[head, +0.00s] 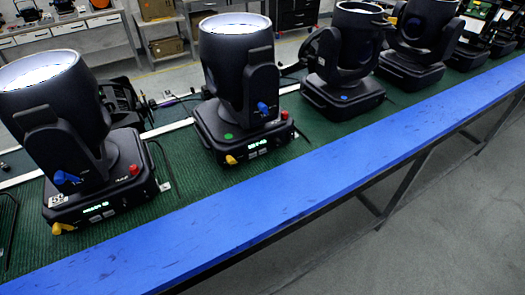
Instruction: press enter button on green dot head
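The moving head with the green dot (228,136) stands upright on the green bench surface, left of centre. Its base (213,128) carries a small lit display (257,143), a yellow connector (231,159) at the front and a red one (284,115) at the right corner. A blue knob (263,108) sits on its yoke, and its lens glows white on top. The single enter button is too small to make out. Neither of my grippers is in view.
A similar lit head (60,100) stands at the left, and a head with a blue dot (344,97) at the right. More heads continue to the far right. A blue rail (250,197) runs along the bench front. Grey floor (440,215) lies clear beyond it.

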